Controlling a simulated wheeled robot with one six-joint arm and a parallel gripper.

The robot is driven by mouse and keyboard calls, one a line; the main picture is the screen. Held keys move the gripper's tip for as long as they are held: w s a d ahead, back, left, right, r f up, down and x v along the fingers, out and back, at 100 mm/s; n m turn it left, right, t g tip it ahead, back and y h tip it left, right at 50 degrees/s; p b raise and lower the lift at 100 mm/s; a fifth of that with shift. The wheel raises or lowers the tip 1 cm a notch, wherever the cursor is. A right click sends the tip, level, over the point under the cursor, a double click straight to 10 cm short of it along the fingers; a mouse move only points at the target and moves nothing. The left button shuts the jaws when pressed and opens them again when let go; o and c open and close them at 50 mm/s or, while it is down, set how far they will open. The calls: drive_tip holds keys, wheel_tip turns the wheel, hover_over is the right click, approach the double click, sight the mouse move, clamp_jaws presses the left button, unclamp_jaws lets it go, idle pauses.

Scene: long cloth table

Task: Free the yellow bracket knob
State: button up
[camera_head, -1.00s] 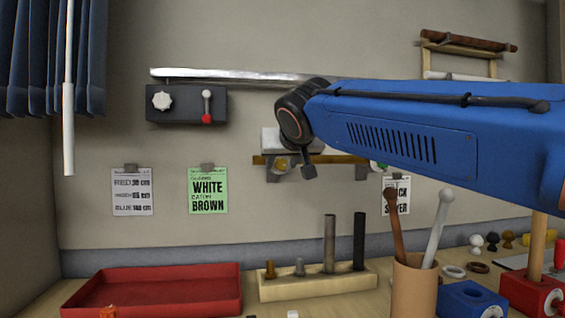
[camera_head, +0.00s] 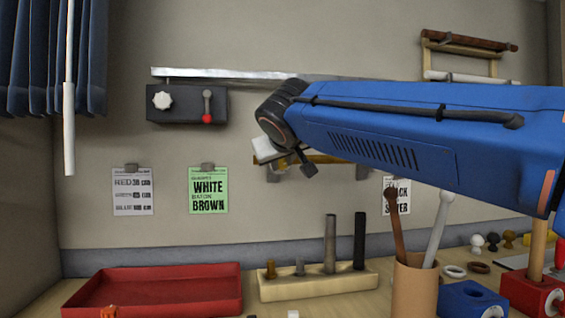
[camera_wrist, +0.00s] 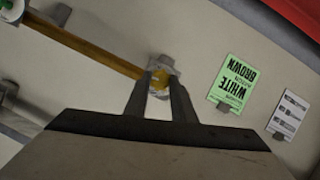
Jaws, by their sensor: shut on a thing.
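In the wrist view the yellow bracket knob (camera_wrist: 158,84) sits between the two fingers of my gripper (camera_wrist: 159,88), which are shut on it. The grey bracket (camera_wrist: 164,64) shows just beyond the fingertips, against the wall. A brass-coloured bar (camera_wrist: 90,47) runs from this bracket to the upper left. In the head view my gripper (camera_head: 284,168) is at the wall bar (camera_head: 327,159), tilted and partly hidden by my wrist. The knob cannot be made out clearly there.
A green knob (camera_wrist: 9,7) shows at the bar's other end. A black wall box (camera_head: 184,104) with a white knob and red-tipped lever hangs to the left. Below are a red tray (camera_head: 160,290), a peg block (camera_head: 320,284) and a cup of rods (camera_head: 414,290).

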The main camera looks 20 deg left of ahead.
drive_tip(key=n, duration=0.1)
drive_tip(key=n+t+h, duration=0.1)
drive_tip(key=shift+s+a+f+n, duration=0.1)
drive_tip(key=shift+a+n, duration=0.05)
drive_tip(key=shift+n, duration=0.25)
drive_tip(key=n+t+h, duration=0.1)
drive_tip(key=n, duration=0.2)
drive_tip(key=shift+a+f+t, duration=0.1)
drive_tip(key=shift+f+t, duration=0.05)
drive_tip(key=shift+t, duration=0.25)
drive_tip(key=n+t+h, duration=0.1)
drive_tip(key=n, duration=0.2)
drive_tip(key=shift+s+f, duration=0.1)
drive_tip(key=shift+f, duration=0.05)
drive_tip(key=shift+f+n+t, duration=0.15)
drive_tip(key=shift+n+t, duration=0.75)
drive_tip(key=shift+n, duration=0.8)
drive_tip(key=o, duration=1.1)
drive_tip(key=shift+c, duration=0.2)
drive_tip(key=shift+s, duration=0.1)
